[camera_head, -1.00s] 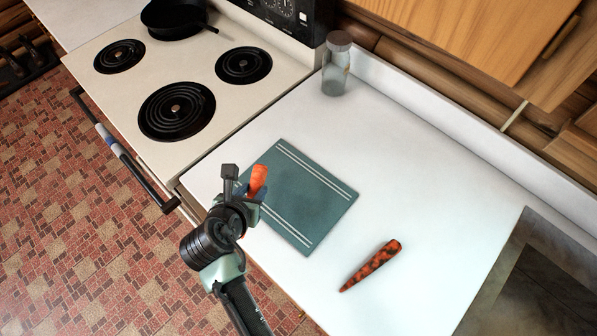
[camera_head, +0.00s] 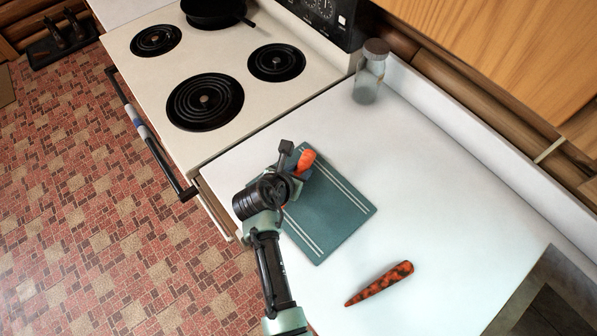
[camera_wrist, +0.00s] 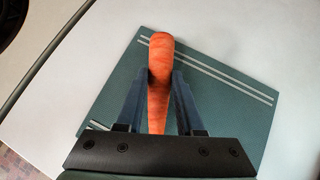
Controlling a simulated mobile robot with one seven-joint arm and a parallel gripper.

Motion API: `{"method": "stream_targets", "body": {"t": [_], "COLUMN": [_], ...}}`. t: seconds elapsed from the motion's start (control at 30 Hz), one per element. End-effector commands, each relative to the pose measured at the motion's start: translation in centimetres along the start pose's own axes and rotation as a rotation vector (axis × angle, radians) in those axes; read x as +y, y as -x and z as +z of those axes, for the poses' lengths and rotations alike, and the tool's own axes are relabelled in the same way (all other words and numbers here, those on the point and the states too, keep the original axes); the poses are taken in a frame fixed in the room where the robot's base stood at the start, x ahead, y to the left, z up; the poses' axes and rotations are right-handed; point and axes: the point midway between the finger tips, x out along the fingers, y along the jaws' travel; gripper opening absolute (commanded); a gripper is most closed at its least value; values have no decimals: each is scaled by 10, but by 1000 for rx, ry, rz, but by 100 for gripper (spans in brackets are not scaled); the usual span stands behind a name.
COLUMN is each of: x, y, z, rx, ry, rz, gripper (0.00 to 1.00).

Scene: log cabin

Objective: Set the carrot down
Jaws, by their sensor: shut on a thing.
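My gripper (camera_head: 297,170) is shut on an orange carrot (camera_head: 306,159), over the left end of a teal cutting board (camera_head: 345,213) on the white counter. In the wrist view the carrot (camera_wrist: 160,72) lies between the two fingers of my gripper (camera_wrist: 160,82), its thick end pointing away from the wrist. The cutting board (camera_wrist: 220,100) is under it; I cannot tell whether the carrot touches it. A second, dark-blotched carrot (camera_head: 380,283) lies on the counter to the lower right of the board.
A stove (camera_head: 222,135) with several coil burners and a black pan (camera_head: 215,10) stands to the left. A glass jar (camera_head: 369,78) stands at the back of the counter. The sink (camera_head: 545,300) is at lower right. The counter (camera_head: 450,180) right of the board is clear.

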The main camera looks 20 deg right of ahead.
Motion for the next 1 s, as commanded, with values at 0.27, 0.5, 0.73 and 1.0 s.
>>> {"method": "stream_targets", "body": {"t": [0.27,0.5,0.73,1.0], "x": [0,0,0,0], "y": [-8,-9,-9,-5], "z": [-8,-9,-9,-8], "rx": [-2,-1,-1,-2], "ry": [-1,-1,-1,0], "rz": [2,1,1,2], "gripper": [0,45,66,66]}}
